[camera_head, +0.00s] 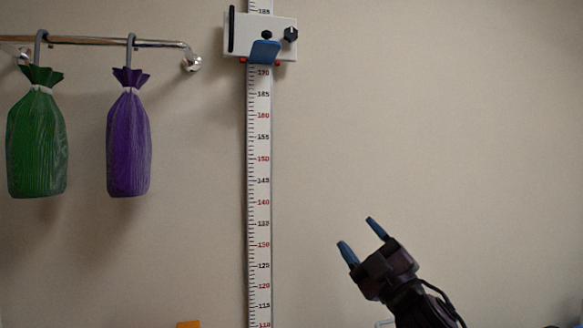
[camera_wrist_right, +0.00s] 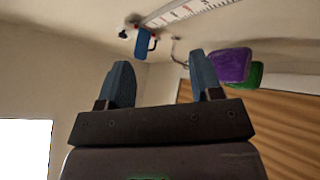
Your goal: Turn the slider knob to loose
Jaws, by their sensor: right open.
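The slider (camera_head: 236,45) is a white block high on the vertical wall ruler (camera_head: 259,190), just above the 170 mark. A small black knob (camera_head: 291,34) sits at its right side, and a blue flap (camera_head: 264,52) is at its lower middle. In the right wrist view the blue flap (camera_wrist_right: 142,43) and black knob (camera_wrist_right: 123,34) show at the top, beyond the fingers. My right gripper (camera_head: 361,235) is open and empty, with blue fingertips, well below and to the right of the slider. My left gripper is not in view.
A green bag (camera_head: 37,140) and a purple bag (camera_head: 129,145) hang from a metal rail (camera_head: 110,41) at left. An orange object (camera_head: 188,324) shows at the bottom edge. The wall right of the ruler is clear.

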